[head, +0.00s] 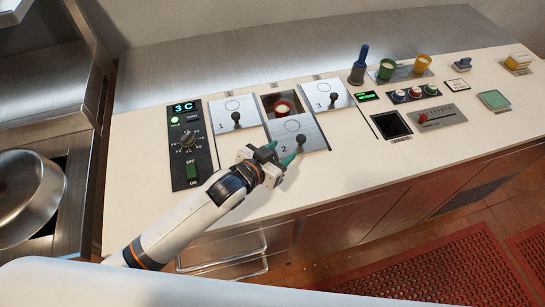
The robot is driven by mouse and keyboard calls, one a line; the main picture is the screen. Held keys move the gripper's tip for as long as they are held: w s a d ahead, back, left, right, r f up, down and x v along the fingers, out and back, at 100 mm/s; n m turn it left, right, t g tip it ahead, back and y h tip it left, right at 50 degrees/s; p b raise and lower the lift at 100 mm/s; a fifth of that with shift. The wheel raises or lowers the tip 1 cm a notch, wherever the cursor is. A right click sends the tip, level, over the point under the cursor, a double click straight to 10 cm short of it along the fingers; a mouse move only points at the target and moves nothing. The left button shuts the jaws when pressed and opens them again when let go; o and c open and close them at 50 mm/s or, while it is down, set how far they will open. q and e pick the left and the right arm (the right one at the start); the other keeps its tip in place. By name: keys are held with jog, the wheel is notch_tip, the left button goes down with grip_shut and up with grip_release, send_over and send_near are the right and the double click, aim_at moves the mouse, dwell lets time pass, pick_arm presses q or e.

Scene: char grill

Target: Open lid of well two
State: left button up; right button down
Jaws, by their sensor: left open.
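The lid of well two (292,124) is a metal plate marked 2 with a dark knob (301,139). It sits nearer the counter front than the lids on either side. Behind it the square well opening (269,101) is uncovered and holds a red-rimmed cup with pale contents (283,107). My left gripper (280,152) is open at the front edge of this lid, beside and just short of the knob, with nothing visible between its greenish fingers. I cannot tell whether a finger touches the lid. My right gripper is not in view.
Lid 1 (229,106) and lid 3 (319,90) lie flat on either side. A control panel (189,156) stands left. Blue-handled tool (359,64), green cup (386,69), yellow cup (418,65) and a dark square opening (391,124) lie right. The front counter strip is clear.

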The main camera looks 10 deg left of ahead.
pick_arm(q)
jog(key=shift+v, duration=1.6)
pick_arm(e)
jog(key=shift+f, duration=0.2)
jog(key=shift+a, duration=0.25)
pick_arm(q)
jog(key=shift+f, duration=0.1)
